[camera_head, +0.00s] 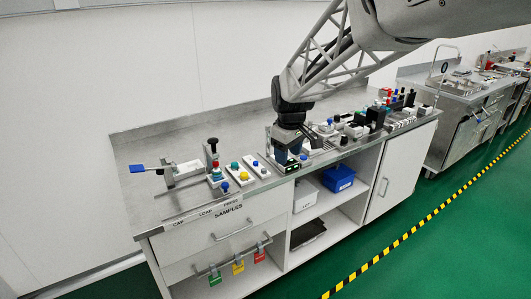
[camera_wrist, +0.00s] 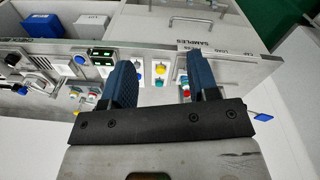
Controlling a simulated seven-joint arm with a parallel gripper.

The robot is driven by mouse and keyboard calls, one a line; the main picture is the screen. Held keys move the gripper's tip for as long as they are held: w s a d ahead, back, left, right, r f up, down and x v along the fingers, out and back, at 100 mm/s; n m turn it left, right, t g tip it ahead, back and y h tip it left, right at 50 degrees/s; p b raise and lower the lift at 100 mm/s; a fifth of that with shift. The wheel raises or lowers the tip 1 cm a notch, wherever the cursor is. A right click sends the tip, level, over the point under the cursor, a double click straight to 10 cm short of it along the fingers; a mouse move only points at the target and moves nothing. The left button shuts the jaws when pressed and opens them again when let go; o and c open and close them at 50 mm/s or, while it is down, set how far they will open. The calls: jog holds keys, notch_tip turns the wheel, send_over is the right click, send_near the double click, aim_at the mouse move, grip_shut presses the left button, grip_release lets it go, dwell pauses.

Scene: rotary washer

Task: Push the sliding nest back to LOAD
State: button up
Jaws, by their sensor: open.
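In the head view, a station with a blue paddle (camera_head: 138,168) and a black-knobbed upright press (camera_head: 212,150) stands at the bench's left end. Thin rails run in front of it, above the CAP, LOAD and PRESS labels (camera_head: 205,213). A small block with blue and red parts (camera_head: 217,176) sits at the press foot; it appears to be the sliding nest, at the PRESS end, though details are too small to be sure. My gripper (camera_head: 289,157) is to its right over the bench. In the wrist view my gripper (camera_wrist: 162,82) is open, with nothing held between the fingers.
White button plates (camera_head: 237,172) with yellow, green and blue buttons lie between the station and my gripper. Several dark fixtures (camera_head: 375,118) crowd the bench to the right. The rear left bench top (camera_head: 165,137) is clear. Padlocks (camera_head: 238,266) hang below the front.

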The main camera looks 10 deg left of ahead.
jog(key=w+a+f+n, duration=0.2)
jog(key=w+a+f, duration=0.1)
jog(key=a, duration=0.2)
jog(key=w+a+f+n, duration=0.1)
jog(key=w+a+f, duration=0.1)
jog(key=a, duration=0.4)
jog(key=n, duration=0.3)
send_over(225, 183)
jog(key=shift+g, duration=0.4)
notch_tip(225, 183, down, 8)
jog(key=shift+s, duration=0.1)
jog(key=shift+f, duration=0.1)
jog(key=shift+f, duration=3.8)
grip_shut()
